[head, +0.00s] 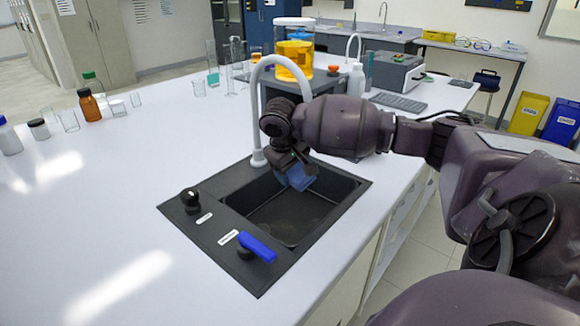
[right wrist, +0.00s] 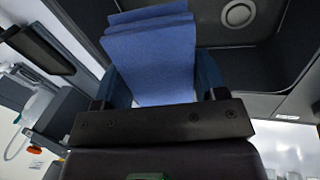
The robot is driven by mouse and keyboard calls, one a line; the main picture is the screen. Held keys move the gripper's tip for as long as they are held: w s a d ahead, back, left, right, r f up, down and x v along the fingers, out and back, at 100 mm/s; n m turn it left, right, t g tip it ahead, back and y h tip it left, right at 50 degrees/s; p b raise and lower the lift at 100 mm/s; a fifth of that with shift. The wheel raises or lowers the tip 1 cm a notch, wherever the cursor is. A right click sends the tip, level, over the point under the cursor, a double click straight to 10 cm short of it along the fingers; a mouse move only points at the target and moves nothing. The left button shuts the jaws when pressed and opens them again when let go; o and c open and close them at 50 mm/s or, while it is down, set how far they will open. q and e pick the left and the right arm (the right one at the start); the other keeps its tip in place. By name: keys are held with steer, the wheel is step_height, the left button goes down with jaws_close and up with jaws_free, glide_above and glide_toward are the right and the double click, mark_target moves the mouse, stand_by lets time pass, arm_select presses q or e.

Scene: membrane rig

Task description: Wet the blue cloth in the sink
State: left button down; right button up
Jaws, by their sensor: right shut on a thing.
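The blue cloth (head: 297,178) hangs from my right gripper (head: 288,164) inside the upper part of the sink (head: 190,232), near the back of its dark basin. In the right wrist view the folded cloth (right wrist: 150,55) sits between the two fingers of the gripper (right wrist: 155,85), which are shut on it. The basin's round drain (right wrist: 238,13) shows beyond it. The white curved tap (head: 258,110) arches over my wrist. I cannot see any water flowing. A black knob (head: 190,200) and a blue lever (head: 257,247) sit on the sink's front-left rim. My left gripper is not in view.
Several bottles and glass beakers, among them a brown bottle (head: 89,105), stand at the left back of the white counter (head: 110,190). A jar of orange liquid (head: 294,55) stands behind the tap. The counter left of the sink is clear.

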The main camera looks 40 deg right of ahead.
step_height(320, 180, down, 4)
steer(key=shift+r+b, duration=0.25)
steer(key=shift+b, duration=0.7)
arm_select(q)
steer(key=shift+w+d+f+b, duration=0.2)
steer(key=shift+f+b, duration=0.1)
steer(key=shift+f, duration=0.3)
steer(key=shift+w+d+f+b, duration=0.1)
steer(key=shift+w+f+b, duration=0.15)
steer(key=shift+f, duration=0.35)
arm_select(e)
steer(key=shift+f, duration=6.45)
